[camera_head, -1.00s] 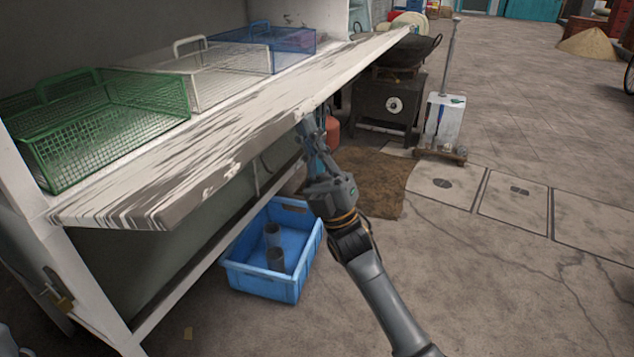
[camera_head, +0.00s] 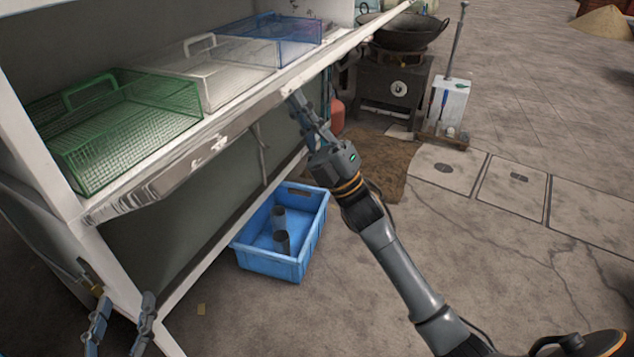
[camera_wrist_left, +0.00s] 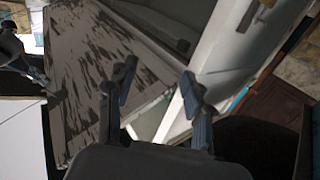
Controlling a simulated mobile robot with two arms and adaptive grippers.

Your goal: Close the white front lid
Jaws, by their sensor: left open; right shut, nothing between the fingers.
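The white front lid (camera_head: 205,152) is a long board with worn dark streaks, running along the front of the cabinet below the baskets. It looks narrow from above and stands out from the cabinet front. Its streaked face (camera_wrist_left: 92,62) fills much of the left wrist view. My right gripper (camera_head: 294,100) is shut and empty, its fingertips at the lid's outer edge towards the far end; contact is hard to tell. My left gripper (camera_head: 121,310) is open and empty, low beside the cabinet's near end, below the lid. Its fingers (camera_wrist_left: 158,88) also show in the left wrist view.
Green (camera_head: 150,90), white (camera_head: 205,65) and blue (camera_head: 285,30) wire baskets stand on the shelf behind the lid. A blue crate (camera_head: 272,264) with grey cups sits on the floor below. A stove with a wok (camera_head: 405,32) stands beyond. Floor to the right is open.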

